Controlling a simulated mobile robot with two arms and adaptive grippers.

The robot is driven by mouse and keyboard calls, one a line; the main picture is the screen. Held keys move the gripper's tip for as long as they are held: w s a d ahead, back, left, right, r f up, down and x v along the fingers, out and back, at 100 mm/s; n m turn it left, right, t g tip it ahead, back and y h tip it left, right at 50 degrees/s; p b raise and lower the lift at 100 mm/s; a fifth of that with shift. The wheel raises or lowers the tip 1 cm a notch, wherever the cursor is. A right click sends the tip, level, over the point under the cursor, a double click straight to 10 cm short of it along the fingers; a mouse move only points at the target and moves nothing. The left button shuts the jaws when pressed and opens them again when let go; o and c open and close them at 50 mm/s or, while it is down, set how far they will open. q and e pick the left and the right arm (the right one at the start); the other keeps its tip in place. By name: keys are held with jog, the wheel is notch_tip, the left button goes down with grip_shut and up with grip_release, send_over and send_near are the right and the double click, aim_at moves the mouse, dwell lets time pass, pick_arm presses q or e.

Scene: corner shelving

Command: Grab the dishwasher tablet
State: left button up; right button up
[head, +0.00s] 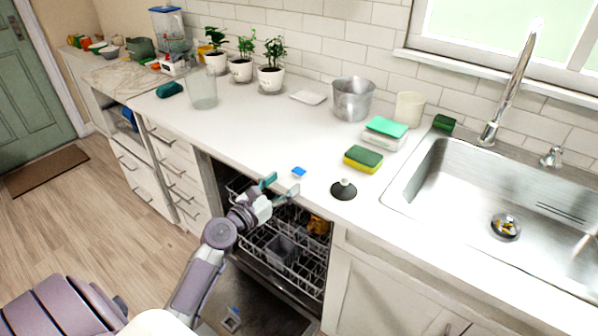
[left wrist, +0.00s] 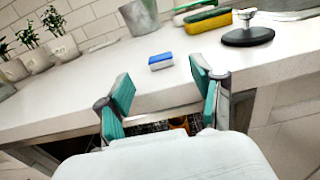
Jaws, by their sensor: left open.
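The dishwasher tablet (head: 299,171) is a small blue and white block near the front edge of the white counter. In the left wrist view the tablet (left wrist: 160,61) lies on the counter ahead of my left gripper, between the lines of its two fingers. My left gripper (head: 281,185) is open, with teal finger pads, at the counter's front edge above the open dishwasher. It also shows in the left wrist view (left wrist: 160,92), empty and apart from the tablet. My right gripper is not in view.
A black sink plug (head: 344,190) and a yellow-green sponge (head: 363,159) lie right of the tablet. The dishwasher rack (head: 283,250) is below my gripper. A metal pot (head: 352,99) and potted plants (head: 271,78) stand behind. The counter left of the tablet is clear.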

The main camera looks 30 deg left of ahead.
aim_at(294, 179)
pick_arm(q)
jog(key=w, duration=0.5)
jog(key=shift+w+d, duration=0.1)
jog(key=shift+d, duration=0.15)
jog(key=c, duration=0.9)
